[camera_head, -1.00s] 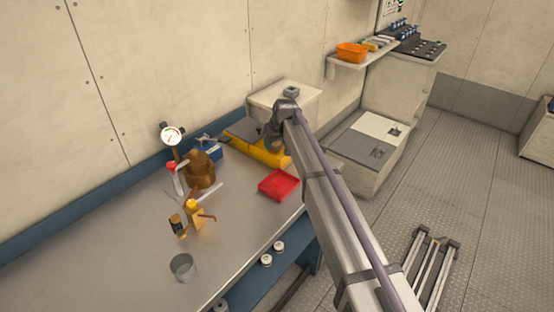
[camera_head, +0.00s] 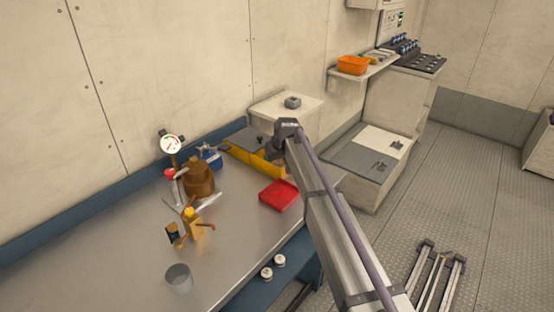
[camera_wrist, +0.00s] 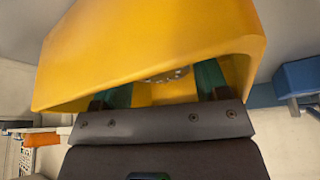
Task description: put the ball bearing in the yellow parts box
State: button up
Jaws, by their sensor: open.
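The yellow parts box (camera_head: 248,153) stands at the back of the workbench, partly hidden by my arm's end. It fills much of the wrist view (camera_wrist: 150,40), with its opening facing my gripper. My gripper (camera_wrist: 163,87) is open, its two green fingers reaching into that opening. A small shiny metal piece, seemingly the ball bearing (camera_wrist: 168,75), shows between the fingers against the yellow inside. Most of it is hidden by the box's edge, and I cannot tell whether it touches a finger or the box floor. In the head view my gripper's fingers are hidden.
A red tray (camera_head: 279,195) lies just in front of the yellow box. A brown pump-like part (camera_head: 198,177), a gauge (camera_head: 172,144) and a blue vise-like item (camera_head: 210,157) stand left of it. A grey cup (camera_head: 178,278) is at the front.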

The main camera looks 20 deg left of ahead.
jog(key=p+v, duration=1.1)
jog(key=v, duration=0.1)
jog(key=shift+s+r, duration=0.1)
jog(key=s+d+m+h, duration=0.1)
jog(key=s+d+m, duration=0.1)
jog(key=s+d, duration=0.65)
jog(key=s+d+f+m+g+h, duration=0.1)
jog(key=s+d+m, duration=0.15)
jog(key=d, duration=1.15)
jog(key=s+d+m+h, duration=0.1)
jog(key=s+d+m, duration=0.1)
jog(key=s+d, duration=0.65)
jog(key=s+d+m+g, duration=0.1)
jog(key=s+d+m, duration=0.2)
jog(key=s+d, duration=0.7)
jog(key=d, duration=0.4)
jog(key=shift+s+g, duration=0.3)
jog(key=shift+g, duration=0.1)
jog(key=shift+f, duration=0.1)
jog(key=shift+c, duration=0.3)
